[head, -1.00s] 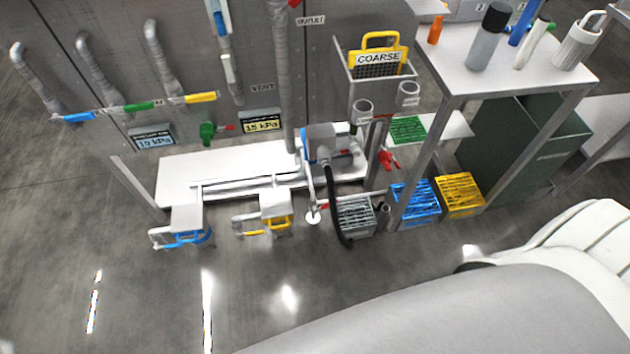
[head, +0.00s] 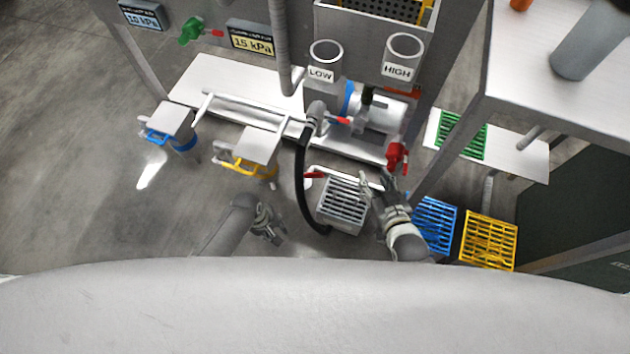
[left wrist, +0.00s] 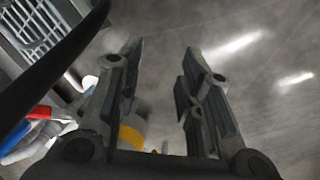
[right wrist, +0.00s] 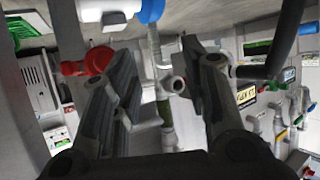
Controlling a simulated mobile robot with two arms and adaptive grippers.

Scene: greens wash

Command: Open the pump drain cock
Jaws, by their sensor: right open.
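The pump (head: 375,112), a grey cylinder with a blue ring, stands on the white bench. A red cock (head: 397,156) hangs at its right end; no label on it is readable. Another red handle (head: 314,174) sits on the low pipe, and a small red lever (head: 340,120) is on the pump's left. My right gripper (head: 376,184) is open and empty, just below the red cock. In the right wrist view a red fitting (right wrist: 86,66) shows beyond the left finger, apart from the jaws. My left gripper (head: 274,226) is open and empty above the floor, left of the black hose.
A black hose (head: 301,185) curves down to a grey grated drain box (head: 343,204). Blue (head: 434,222) and yellow (head: 489,240) crates stand to the right, near a table leg. Yellow-handled (head: 249,152) and blue-handled (head: 168,121) units stand left.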

